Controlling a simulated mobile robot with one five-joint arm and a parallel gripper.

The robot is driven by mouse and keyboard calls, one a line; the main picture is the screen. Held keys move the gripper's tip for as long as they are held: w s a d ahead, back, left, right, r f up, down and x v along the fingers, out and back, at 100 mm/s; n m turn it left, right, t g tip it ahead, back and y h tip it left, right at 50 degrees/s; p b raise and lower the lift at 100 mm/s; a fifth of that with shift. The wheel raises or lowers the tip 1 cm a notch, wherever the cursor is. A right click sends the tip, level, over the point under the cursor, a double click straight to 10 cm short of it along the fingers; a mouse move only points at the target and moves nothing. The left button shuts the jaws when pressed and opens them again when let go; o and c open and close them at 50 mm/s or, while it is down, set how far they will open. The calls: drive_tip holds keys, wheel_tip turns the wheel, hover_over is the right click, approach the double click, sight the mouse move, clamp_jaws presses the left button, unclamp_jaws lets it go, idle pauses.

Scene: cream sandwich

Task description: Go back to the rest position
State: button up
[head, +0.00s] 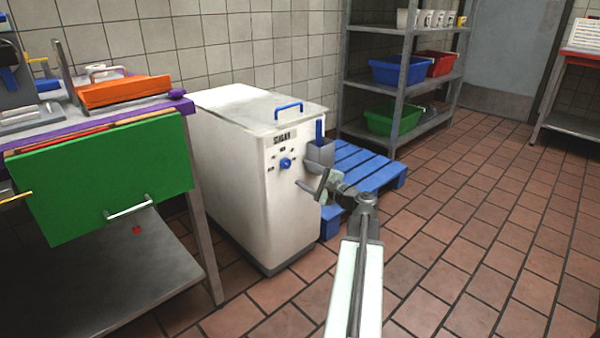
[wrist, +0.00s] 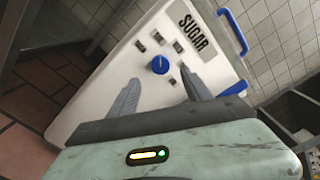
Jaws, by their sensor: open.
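My gripper (head: 322,187) is at the end of my outstretched arm, in front of the white sugar machine (head: 230,180). In the wrist view my gripper (wrist: 160,90) has its two grey fingers apart with nothing between them. The machine's front panel fills much of that view, with the blue knob (wrist: 160,64) seen between and beyond the fingers. The knob also shows in the head view (head: 285,163), left of my gripper. I cannot tell the exact gap between fingertips and panel.
A steel table (head: 205,235) with an open green drawer (head: 105,180) stands at the left. A blue pallet (head: 385,183) lies behind my gripper. A metal shelf (head: 400,85) with bins stands at the back. The tiled floor (head: 480,230) at right is clear.

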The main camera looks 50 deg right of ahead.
idle(0.4)
drive_tip(key=w+a+f+n+g+y+p, duration=0.2)
drive_tip(key=w+a+n+g, duration=0.15)
drive_tip(key=a, duration=0.75)
drive_tip(key=w+a+f+n+g+y+p, duration=0.3)
drive_tip(key=w+a+n, duration=0.15)
drive_tip(key=a, duration=0.55)
drive_tip(key=w+a+f+n+g+y+p, duration=0.25)
drive_tip(key=a+n, duration=0.25)
drive_tip(key=a, duration=0.6)
drive_tip(key=s+a+f+n+g+h+p, duration=0.1)
drive_tip(key=s+a+n+g+h+p, duration=0.35)
drive_tip(key=a, duration=0.55)
drive_tip(key=s+a+f+n+g+h+p, duration=0.1)
drive_tip(key=s+a+n+g+p, duration=0.1)
drive_tip(key=s+a+n+g, duration=0.65)
drive_tip(key=w+a+r+t+p, duration=0.1)
drive_tip(key=r+t+p, duration=0.1)
drive_tip(key=r+p, duration=1.7)
drive_tip(key=w+a+r+m+t+p, duration=0.1)
drive_tip(key=w+r+t+p, duration=0.1)
drive_tip(key=r+p, duration=1.6)
drive_tip(key=shift+a+r+h+p, duration=0.35)
drive_tip(key=shift+a+h+p, duration=0.05)
drive_tip(key=shift+p, duration=0.1)
